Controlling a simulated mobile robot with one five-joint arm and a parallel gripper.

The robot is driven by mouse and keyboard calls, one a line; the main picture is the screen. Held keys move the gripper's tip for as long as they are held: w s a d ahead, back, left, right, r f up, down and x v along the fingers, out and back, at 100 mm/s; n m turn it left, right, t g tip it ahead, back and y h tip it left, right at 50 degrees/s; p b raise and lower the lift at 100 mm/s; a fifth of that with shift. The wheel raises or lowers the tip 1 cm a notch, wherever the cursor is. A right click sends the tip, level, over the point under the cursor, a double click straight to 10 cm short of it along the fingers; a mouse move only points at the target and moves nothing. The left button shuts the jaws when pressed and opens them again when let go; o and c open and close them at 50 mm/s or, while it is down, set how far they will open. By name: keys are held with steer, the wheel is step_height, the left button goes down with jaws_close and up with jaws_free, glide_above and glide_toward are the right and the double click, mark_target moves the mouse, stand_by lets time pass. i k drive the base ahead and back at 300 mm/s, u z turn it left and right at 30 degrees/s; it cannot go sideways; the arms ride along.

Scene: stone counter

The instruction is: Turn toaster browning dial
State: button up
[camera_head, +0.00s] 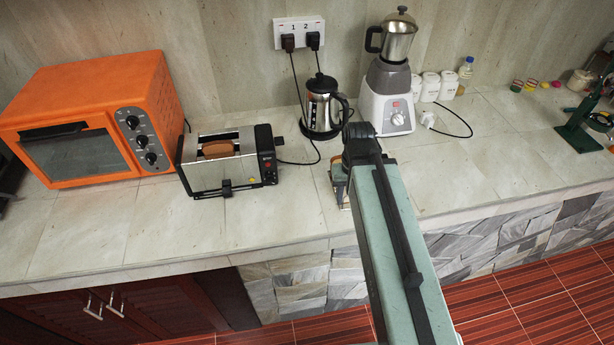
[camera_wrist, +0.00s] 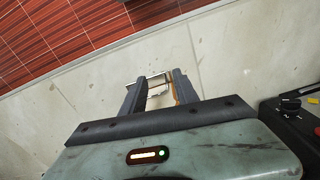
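The toaster (camera_head: 210,177) is silver with black ends and stands on the counter, with brown bread in its slot. Its right end panel (camera_head: 265,147) is black and carries small controls, with a dark dial (camera_head: 269,175) low on it. In the wrist view, a black panel with a round knob (camera_wrist: 289,107) shows at the right edge, probably this toaster end. My gripper (camera_wrist: 157,80) points down toward the counter, to the right of the toaster and apart from it. Its fingers are spread. A pale, brown-edged thing shows between them; I cannot tell what it is.
An orange oven (camera_head: 95,110) stands left of the toaster. A kettle (camera_head: 322,107) and a blender (camera_head: 390,85) stand behind my gripper. A cord runs over the counter behind the toaster. The counter (camera_head: 275,215) is clear in front of the toaster.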

mark_target(270, 178)
steer(key=z, duration=0.8)
steer(key=k, duration=1.45)
steer(key=u, duration=2.25)
steer(key=i, duration=1.05)
